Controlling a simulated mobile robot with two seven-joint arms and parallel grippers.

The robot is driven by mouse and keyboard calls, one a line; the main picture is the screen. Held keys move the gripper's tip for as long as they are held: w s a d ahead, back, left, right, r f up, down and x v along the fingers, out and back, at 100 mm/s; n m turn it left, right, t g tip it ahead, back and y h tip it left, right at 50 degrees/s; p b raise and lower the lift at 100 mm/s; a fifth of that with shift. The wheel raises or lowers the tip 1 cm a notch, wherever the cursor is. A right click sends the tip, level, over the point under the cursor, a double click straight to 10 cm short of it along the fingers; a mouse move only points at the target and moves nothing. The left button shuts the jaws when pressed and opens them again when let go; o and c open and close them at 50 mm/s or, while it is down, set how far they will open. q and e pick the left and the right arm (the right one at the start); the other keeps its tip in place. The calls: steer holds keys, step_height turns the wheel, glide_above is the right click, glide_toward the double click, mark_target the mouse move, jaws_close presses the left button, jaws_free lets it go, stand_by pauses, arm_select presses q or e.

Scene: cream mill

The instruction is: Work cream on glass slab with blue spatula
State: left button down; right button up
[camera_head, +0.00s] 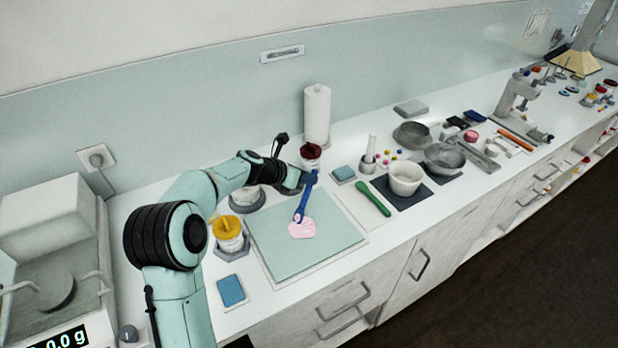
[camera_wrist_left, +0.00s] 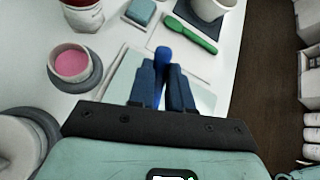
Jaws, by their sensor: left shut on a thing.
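The blue spatula (camera_head: 301,206) slants down from my left gripper (camera_head: 307,178) in the head view. Its lower end is at the pink cream (camera_head: 303,229) on the pale green glass slab (camera_head: 265,241); whether it touches the cream I cannot tell. In the left wrist view the left gripper (camera_wrist_left: 163,88) is shut on the spatula's blue handle (camera_wrist_left: 162,57). The slab also shows there (camera_wrist_left: 127,72), partly covered by the gripper; the cream is hidden. My right gripper is in neither view.
A yellow-lidded jar (camera_head: 228,229) and blue sponge (camera_head: 231,290) lie left of the slab. A green spatula (camera_head: 373,198) and white mortar (camera_head: 405,177) are to its right. A dark red-topped jar (camera_head: 311,154) and paper roll (camera_head: 317,114) stand behind. A pink-filled cup (camera_wrist_left: 71,64) stands near the gripper.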

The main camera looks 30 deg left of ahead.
arm_select(q)
steer(key=shift+d, duration=0.95)
steer(key=shift+a+p, duration=0.6)
steer(key=shift+a, duration=0.45)
steer(key=d, duration=0.4)
steer(key=shift+a+p, duration=0.4)
steer(key=shift+a, duration=1.65)
steer(key=shift+d+f, duration=0.1)
steer(key=shift+d, duration=0.9)
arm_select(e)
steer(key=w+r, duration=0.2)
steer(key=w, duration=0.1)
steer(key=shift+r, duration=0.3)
